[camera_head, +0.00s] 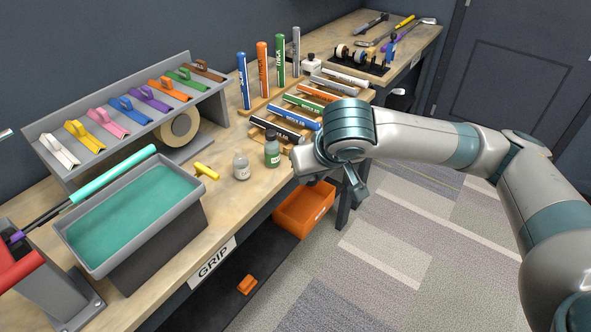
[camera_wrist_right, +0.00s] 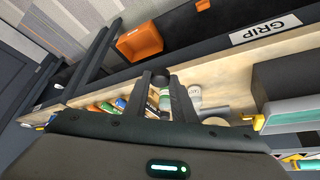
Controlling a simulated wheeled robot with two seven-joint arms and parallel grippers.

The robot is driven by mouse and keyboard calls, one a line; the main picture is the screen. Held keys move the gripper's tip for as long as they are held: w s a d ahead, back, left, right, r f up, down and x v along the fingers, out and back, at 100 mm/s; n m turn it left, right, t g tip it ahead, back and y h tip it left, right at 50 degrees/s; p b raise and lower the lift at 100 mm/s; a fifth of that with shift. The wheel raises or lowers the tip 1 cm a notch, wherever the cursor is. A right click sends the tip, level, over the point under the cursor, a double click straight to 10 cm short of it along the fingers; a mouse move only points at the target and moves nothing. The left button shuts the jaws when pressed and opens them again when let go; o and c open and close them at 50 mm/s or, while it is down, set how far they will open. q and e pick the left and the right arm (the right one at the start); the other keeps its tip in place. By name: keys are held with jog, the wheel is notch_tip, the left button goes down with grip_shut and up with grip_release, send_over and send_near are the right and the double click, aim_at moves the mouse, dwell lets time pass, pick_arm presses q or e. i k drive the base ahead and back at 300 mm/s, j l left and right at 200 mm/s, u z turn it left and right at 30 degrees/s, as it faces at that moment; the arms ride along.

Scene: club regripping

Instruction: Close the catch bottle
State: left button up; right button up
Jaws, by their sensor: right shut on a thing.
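A clear, pale bottle (camera_head: 241,167) with a white label stands on the bench, and it also shows in the right wrist view (camera_wrist_right: 195,97). A green bottle (camera_head: 272,152) with a dark top stands just right of it. My right gripper (camera_head: 300,165) is right of the green bottle; its fingertips are mostly hidden by the hand in the head view. In the right wrist view its fingers (camera_wrist_right: 161,82) are shut on a small dark round cap (camera_wrist_right: 160,75). The green bottle (camera_wrist_right: 165,101) shows behind the fingers. My left gripper is in neither view.
A grey tray with a teal surface (camera_head: 135,205) and a yellow tool (camera_head: 206,171) lie left of the bottles. Upright coloured tubes (camera_head: 262,70) and lying grips (camera_head: 295,122) stand behind. An orange bin (camera_head: 304,208) sits below the bench's front edge.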

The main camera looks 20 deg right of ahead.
aim_at(240, 163)
jog(key=k+l+u, duration=0.1)
jog(key=l, duration=0.35)
jog(key=k+l+u, duration=0.15)
jog(key=l, duration=0.3)
jog(key=l+u, duration=0.1)
jog(key=l, duration=0.3)
jog(key=k+l+u, duration=0.15)
jog(key=l, duration=0.25)
jog(key=k+l+u, duration=0.1)
jog(key=l, duration=0.3)
jog(key=k, duration=0.1)
